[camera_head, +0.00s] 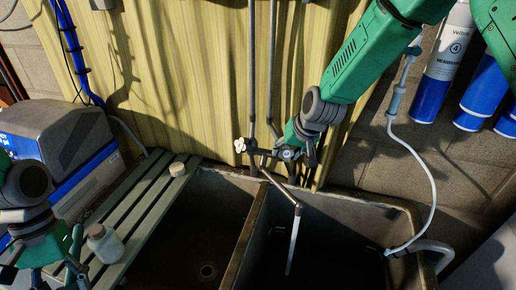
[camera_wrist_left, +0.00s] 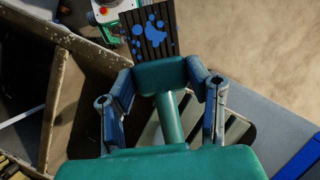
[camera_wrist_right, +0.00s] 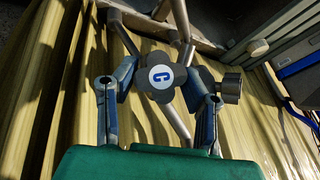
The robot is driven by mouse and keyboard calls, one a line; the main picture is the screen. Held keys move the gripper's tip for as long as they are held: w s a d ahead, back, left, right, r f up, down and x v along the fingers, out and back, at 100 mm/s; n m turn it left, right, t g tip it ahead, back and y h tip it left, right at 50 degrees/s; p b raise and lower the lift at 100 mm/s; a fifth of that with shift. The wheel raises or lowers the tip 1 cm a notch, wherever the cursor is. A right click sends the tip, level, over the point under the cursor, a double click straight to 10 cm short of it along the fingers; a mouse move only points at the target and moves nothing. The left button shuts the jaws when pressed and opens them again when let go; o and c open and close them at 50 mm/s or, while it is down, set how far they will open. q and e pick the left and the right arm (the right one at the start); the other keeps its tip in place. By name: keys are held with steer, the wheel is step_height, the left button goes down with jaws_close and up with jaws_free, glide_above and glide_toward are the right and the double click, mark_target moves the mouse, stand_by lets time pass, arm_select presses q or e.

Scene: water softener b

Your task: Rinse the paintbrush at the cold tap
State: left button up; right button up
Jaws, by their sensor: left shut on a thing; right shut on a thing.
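The paintbrush has a teal handle (camera_wrist_left: 170,118) and dark bristles (camera_wrist_left: 150,32) with blue paint blotches. My left gripper (camera_wrist_left: 162,115) is shut on its handle. In the head view the left gripper (camera_head: 50,258) is at lower left, over the slatted board and away from the spout; the bristles are not clear there. My right gripper (camera_wrist_right: 160,95) is shut on the cold tap's dark lobed handle (camera_wrist_right: 148,77), marked with a blue C. In the head view the right gripper (camera_head: 290,152) is at the tap. A pale stream (camera_head: 293,242) falls from the spout (camera_head: 283,190) into the right basin.
A double stone sink has a left basin (camera_head: 205,225) and a right basin (camera_head: 340,235). A white hose (camera_head: 432,180) hangs at right. Blue-and-white cylinders (camera_head: 443,65) are at upper right.

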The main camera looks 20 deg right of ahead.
arm_select(q)
steer(key=shift+r+p, duration=0.4)
steer(key=shift+r, duration=0.4)
arm_select(e)
steer(key=shift+a+r+n, duration=0.25)
steer(key=shift+r+n, duration=0.05)
steer(key=shift+r, duration=0.05)
arm_select(q)
steer(key=shift+w+d+r+p, duration=0.1)
steer(key=shift+d+r+p, duration=0.05)
steer(key=shift+r+p, duration=0.15)
arm_select(e)
steer(key=shift+d+n+h, duration=0.1)
steer(key=shift+n+h, duration=0.2)
steer(key=shift+h, duration=0.1)
arm_select(q)
steer(key=shift+d+r+p, duration=0.25)
steer(key=shift+r+p, duration=0.05)
steer(key=shift+r, duration=0.05)
arm_select(e)
steer(key=shift+o, duration=0.2)
steer(key=shift+w+d+f+n+h, duration=0.1)
steer(key=shift+d+f+n+h, duration=0.05)
steer(key=shift+d+n+h, duration=0.15)
arm_select(q)
steer(key=shift+a+f, duration=0.1)
steer(key=shift+a, duration=0.1)
arm_select(e)
steer(key=shift+a, duration=0.2)
